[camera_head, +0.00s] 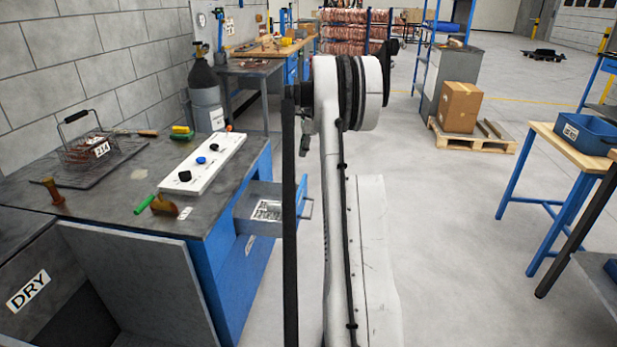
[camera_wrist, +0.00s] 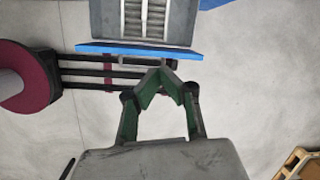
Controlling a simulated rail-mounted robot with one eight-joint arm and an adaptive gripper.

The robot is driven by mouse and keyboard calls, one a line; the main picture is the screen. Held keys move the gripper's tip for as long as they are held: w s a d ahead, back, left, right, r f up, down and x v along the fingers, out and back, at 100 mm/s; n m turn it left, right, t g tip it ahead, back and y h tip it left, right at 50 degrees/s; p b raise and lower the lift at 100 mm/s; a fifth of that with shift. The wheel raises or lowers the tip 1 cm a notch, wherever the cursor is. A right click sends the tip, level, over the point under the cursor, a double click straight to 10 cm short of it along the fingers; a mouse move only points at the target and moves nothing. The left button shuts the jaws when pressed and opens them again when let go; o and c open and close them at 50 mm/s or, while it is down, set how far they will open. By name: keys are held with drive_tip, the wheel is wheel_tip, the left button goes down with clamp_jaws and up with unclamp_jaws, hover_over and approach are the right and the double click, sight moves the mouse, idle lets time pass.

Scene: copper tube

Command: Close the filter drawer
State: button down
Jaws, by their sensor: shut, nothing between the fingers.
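The filter drawer (camera_head: 248,222) is pulled out from the blue front of the dark-topped bench, with pale slatted contents inside. In the wrist view, the drawer (camera_wrist: 99,18) is at the top, its blue front panel (camera_wrist: 125,48) running across the picture. A dark bar-like handle (camera_wrist: 133,61) shows along that panel's outer side. My gripper (camera_wrist: 162,71) is shut and empty, its green fingertips close to the handle's right part. I cannot tell whether they touch. In the head view my gripper is not visible, and my arm partly hides the drawer's surroundings.
The bench top (camera_head: 110,205) bears a white control panel (camera_head: 203,163), a wire basket (camera_head: 90,150) and small tools. A gas cylinder (camera_head: 205,95) stands behind it. A carton (camera_head: 460,107) on a pallet and a wooden-topped table (camera_head: 555,140) stand right. Floor between is clear.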

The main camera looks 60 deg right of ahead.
drive_tip(key=s+d+f+m, duration=0.3)
drive_tip(key=s+d+f, duration=0.2)
drive_tip(key=d, duration=0.3)
drive_tip(key=w+a+f+b, duration=0.2)
drive_tip(key=w+f, duration=0.3)
drive_tip(key=f, duration=0.4)
drive_tip(key=shift+w+a+f+b, duration=0.35)
drive_tip(key=shift+a+f+b, duration=0.05)
drive_tip(key=shift+b, duration=0.25)
